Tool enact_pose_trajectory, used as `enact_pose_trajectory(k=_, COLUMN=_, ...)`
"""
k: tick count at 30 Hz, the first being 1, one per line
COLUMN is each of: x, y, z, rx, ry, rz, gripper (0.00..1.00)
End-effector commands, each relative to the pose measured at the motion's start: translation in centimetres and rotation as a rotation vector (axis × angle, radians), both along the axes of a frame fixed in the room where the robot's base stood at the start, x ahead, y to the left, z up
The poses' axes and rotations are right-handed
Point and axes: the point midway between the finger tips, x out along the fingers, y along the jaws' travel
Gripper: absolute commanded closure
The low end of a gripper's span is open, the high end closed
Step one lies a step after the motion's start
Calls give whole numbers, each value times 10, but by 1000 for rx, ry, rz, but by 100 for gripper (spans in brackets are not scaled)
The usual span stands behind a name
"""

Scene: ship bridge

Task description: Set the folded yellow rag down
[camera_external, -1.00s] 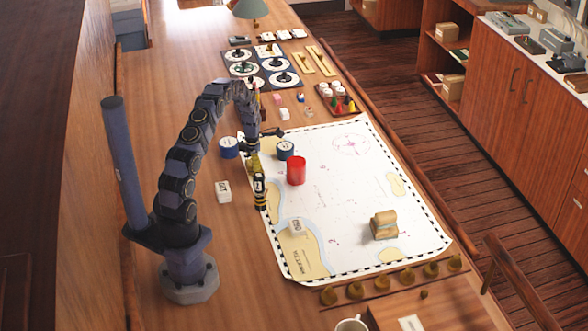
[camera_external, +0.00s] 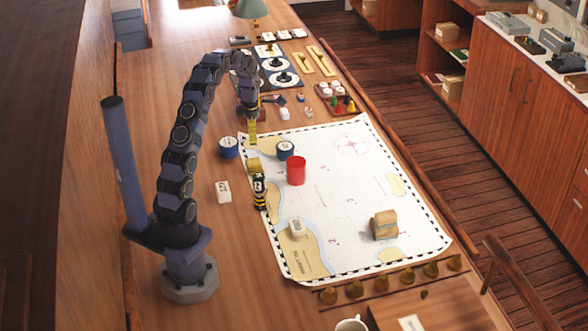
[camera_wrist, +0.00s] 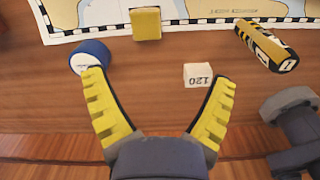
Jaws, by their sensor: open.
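The folded yellow rag (camera_external: 254,165) lies on the left edge of the chart (camera_external: 340,215), near the blue rolls. In the wrist view the rag (camera_wrist: 146,24) shows as a small yellow pad at the chart's checked border, beyond my fingertips. My gripper (camera_external: 252,138) is above and behind the rag in the external view, apart from it. In the wrist view its yellow ridged fingers (camera_wrist: 158,85) are spread wide with nothing between them.
A blue roll (camera_external: 228,148) and a navy roll (camera_external: 285,150) flank the rag. A red cylinder (camera_external: 296,171), a black-and-yellow striped cylinder (camera_external: 260,192) and a white block (camera_external: 223,192) are close by. A tan block (camera_external: 383,225) stands on the chart. The chart's middle is mostly clear.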

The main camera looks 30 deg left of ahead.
Motion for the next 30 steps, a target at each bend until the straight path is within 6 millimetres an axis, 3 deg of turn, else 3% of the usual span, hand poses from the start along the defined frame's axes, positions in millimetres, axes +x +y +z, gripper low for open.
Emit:
enact_pose_trajectory(k=1, x=-10, y=-8, z=19, rx=-4, ry=-3, rz=-96, gripper=15)
enact_pose_trajectory(k=6, x=-65, y=-37, z=78, rx=-25, ry=13, rz=-526, gripper=15)
enact_pose_trajectory(k=9, x=-105, y=-52, z=107, rx=-39, ry=22, rz=-784, gripper=15)
enact_pose_trajectory(k=15, x=-194, y=-74, z=145, rx=-76, ry=48, rz=-1294, gripper=15)
enact_pose_trajectory(k=21, x=-285, y=-86, z=161, rx=-121, ry=66, rz=-1773, gripper=15)
enact_pose_trajectory(k=24, x=-319, y=-90, z=163, rx=-139, ry=56, rz=-1961, gripper=15)
enact_pose_trajectory(k=30, x=-354, y=-92, z=160, rx=-163, ry=50, rz=-2167, gripper=15)
